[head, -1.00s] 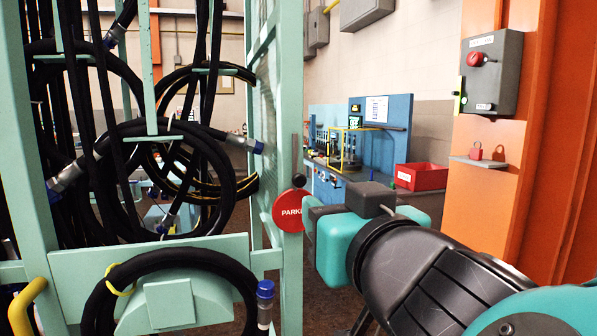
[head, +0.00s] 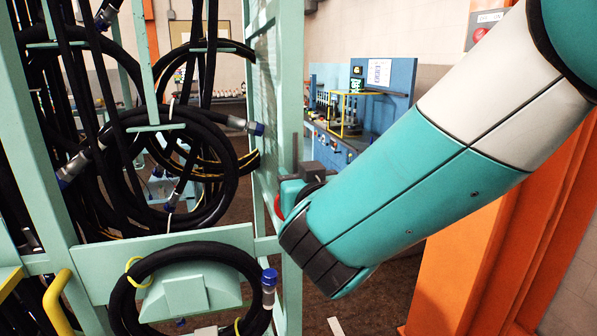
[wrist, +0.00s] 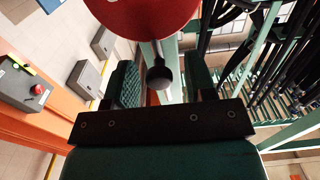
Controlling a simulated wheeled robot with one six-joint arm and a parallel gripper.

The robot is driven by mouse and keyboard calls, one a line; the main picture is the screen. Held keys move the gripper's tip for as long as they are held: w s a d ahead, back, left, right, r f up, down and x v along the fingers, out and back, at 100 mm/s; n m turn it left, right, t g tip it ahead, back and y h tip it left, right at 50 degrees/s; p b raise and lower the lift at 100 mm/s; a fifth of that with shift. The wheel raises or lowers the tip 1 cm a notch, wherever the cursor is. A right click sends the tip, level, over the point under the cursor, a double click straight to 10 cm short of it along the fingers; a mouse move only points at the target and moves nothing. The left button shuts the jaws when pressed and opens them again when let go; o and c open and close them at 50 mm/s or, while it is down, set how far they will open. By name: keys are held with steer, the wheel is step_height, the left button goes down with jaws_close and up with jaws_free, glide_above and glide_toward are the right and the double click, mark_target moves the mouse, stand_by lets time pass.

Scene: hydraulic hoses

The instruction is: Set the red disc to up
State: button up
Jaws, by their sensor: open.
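The red disc (wrist: 145,14) fills the top middle of the wrist view, cut off by the frame edge. A dark round knob (wrist: 159,76) on a pale stem stands just below it. My gripper (wrist: 163,80) is open, with one finger on each side of the knob; the knob looks apart from both fingers. In the head view only a sliver of the red disc (head: 277,206) shows at the rack's right post. The rest is hidden behind my gripper (head: 291,189) and arm. The disc's lettering is not readable now.
The green rack (head: 285,110) with looped black hoses (head: 195,190) stands at left, close to my arm. An orange column (head: 455,270) stands at right. A blue workbench panel (head: 385,85) is farther back. A grey box with a red button (wrist: 22,85) shows in the wrist view.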

jaws_close()
